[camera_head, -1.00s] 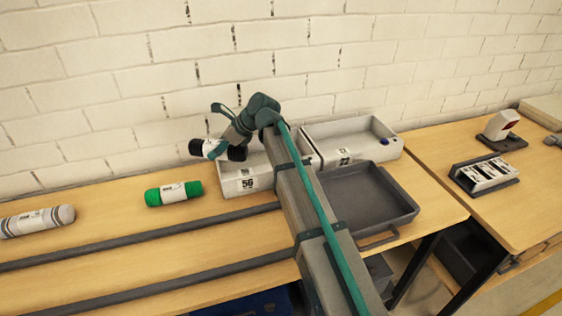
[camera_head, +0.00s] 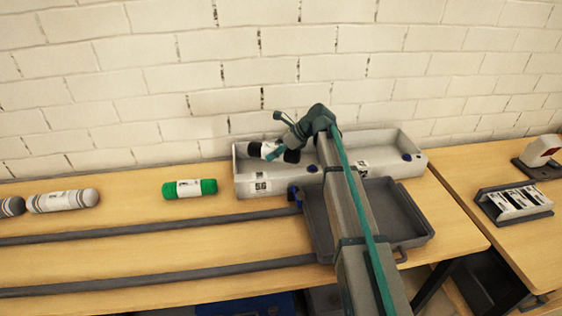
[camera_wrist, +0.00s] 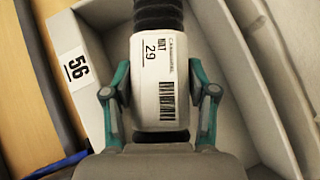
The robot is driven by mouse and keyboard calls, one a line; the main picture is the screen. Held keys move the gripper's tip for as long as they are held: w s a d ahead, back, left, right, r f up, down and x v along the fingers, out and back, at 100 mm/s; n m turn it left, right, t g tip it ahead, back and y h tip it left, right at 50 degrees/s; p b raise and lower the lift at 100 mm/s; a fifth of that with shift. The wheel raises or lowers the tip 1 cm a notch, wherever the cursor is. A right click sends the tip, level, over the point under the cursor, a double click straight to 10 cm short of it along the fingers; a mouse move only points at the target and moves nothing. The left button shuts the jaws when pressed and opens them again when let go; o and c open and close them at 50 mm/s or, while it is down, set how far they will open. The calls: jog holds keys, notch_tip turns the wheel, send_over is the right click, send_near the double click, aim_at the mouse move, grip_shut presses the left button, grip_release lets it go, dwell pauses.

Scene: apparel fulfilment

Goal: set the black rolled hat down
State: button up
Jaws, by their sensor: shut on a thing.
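The black rolled hat (camera_head: 292,156) has a white label band. My gripper (camera_head: 270,151) is shut on it around the band and holds it above the light grey bin marked 56 (camera_head: 248,187) in the head view. In the wrist view the black rolled hat (camera_wrist: 158,14) lies between the two teal fingers of my gripper (camera_wrist: 160,95), its label reading 29. The bin marked 56 (camera_wrist: 75,66) shows below and around it. The bin's inside looks empty where it is visible. The gap between hat and bin floor is hard to judge.
A second light grey bin (camera_head: 415,160) adjoins on the right, partly behind my arm. A dark grey tray (camera_head: 408,235) stands in front. A green roll (camera_head: 189,188) and a grey striped roll (camera_head: 62,200) lie on the table to the left. A label holder (camera_head: 513,203) stands at right.

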aim_at(272, 168)
jog(key=f, duration=0.1)
jog(key=w+d+f, duration=0.2)
jog(key=shift+w+f, duration=0.2)
jog(key=shift+f, duration=0.15)
jog(key=shift+w+d+f+p, duration=0.15)
jog(key=shift+f+p, duration=0.45)
jog(key=shift+f, duration=1.25)
jog(key=o, duration=1.3)
jog(key=shift+f, duration=0.1)
jog(key=b+v, duration=0.1)
jog(key=v, duration=1.1)
